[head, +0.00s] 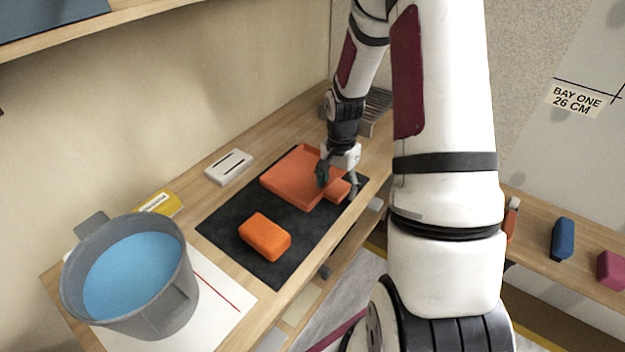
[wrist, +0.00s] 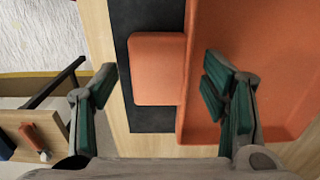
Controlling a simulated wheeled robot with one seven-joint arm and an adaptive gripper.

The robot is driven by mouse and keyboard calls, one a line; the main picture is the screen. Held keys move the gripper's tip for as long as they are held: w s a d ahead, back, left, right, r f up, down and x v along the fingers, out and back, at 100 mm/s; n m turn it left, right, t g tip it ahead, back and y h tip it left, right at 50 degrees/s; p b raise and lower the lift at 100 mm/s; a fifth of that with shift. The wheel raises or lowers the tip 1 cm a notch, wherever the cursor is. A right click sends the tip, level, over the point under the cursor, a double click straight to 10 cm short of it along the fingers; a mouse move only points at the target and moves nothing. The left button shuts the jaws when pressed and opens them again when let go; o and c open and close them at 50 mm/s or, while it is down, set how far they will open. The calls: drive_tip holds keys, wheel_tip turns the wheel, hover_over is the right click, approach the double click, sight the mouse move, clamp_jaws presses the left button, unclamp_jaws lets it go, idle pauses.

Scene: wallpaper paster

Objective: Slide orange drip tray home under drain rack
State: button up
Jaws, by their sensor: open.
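The orange drip tray (head: 290,180) lies on a dark mat on the wooden bench, with a small orange tab (head: 338,191) on its near right side. The drain rack (head: 377,108) is a grey slatted piece farther back, partly hidden by my arm. My gripper (head: 338,182) is over the tab side of the tray. In the wrist view, my open gripper (wrist: 160,85) has one finger on each side of the tab (wrist: 157,68), and the right finger is over the tray (wrist: 270,75). I cannot tell whether either finger touches.
An orange block (head: 265,237) sits on the dark mat (head: 222,222) nearer the front. A grey bucket of blue liquid (head: 165,310) stands at the front left. A white slotted block (head: 229,167) is by the wall. The bench's open edge runs along the right.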

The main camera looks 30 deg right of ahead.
drive_tip(key=shift+f, duration=0.3)
drive_tip(key=shift+c, duration=0.6)
drive_tip(key=c, duration=1.4)
drive_tip(key=shift+c, duration=0.2)
drive_tip(key=shift+r, duration=0.1)
